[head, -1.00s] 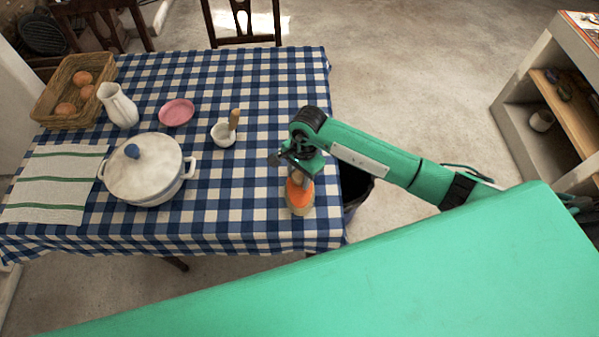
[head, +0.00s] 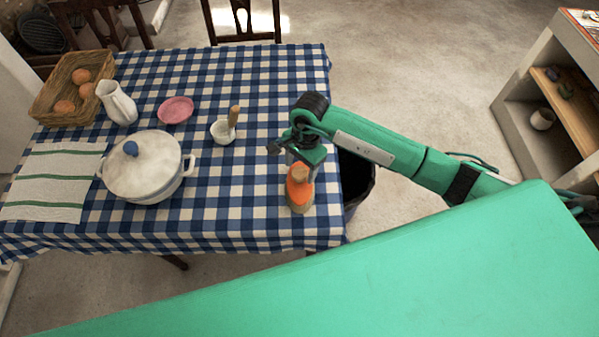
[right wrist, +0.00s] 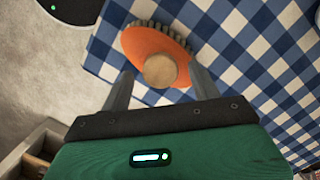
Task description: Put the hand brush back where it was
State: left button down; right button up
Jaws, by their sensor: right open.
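The hand brush (head: 300,194), orange with a pale wooden handle and bristles, is on the checked tablecloth (head: 255,175) near the table's front right corner. My right gripper (head: 303,158) is just above and behind it in the head view. In the right wrist view, my right gripper (right wrist: 161,71) has its fingers apart, with the round handle end (right wrist: 160,71) of the brush showing between the tips. A clear gap shows on each side of the handle. My left gripper is not in view.
A white pot (head: 143,172), a mortar with pestle (head: 222,132), a pink plate (head: 176,110), a jug (head: 117,103) and a basket (head: 52,112) stand farther left. A dark bin (head: 357,178) is beside the table's right edge. The cloth left of the brush is clear.

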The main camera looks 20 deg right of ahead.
notch_tip(320, 180, up, 9)
jog(key=d+b, duration=0.1)
jog(key=b, duration=0.1)
jog(key=shift+w+r+b, duration=0.15)
jog(key=shift+w+b, duration=0.15)
jog(key=shift+w, duration=0.05)
